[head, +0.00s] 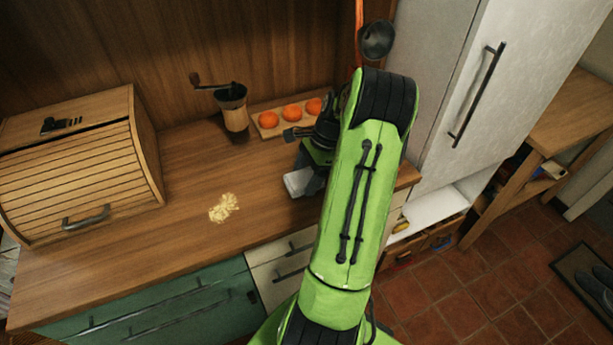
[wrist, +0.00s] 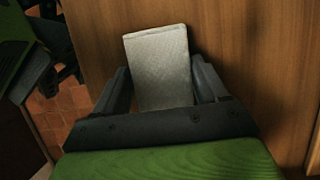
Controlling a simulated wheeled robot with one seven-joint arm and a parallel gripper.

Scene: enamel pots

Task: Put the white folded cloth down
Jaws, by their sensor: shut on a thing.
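The white folded cloth (head: 297,182) shows at the right part of the wooden counter in the head view, partly hidden by my arm. In the wrist view the cloth (wrist: 160,65) is a flat pale rectangle between the two dark fingers. My gripper (wrist: 162,88) is shut on it, with a finger along each side. In the head view my gripper (head: 313,180) is mostly hidden behind my green arm. I cannot tell whether the cloth touches the counter or hangs just above it.
The wooden counter (head: 170,235) has a yellowish crumbly patch (head: 223,207) left of the cloth. A roll-top bread box (head: 80,170) stands at the left. A coffee grinder (head: 233,108) and a board with orange fruits (head: 292,112) are behind. A tall pale cabinet (head: 470,70) rises at the right.

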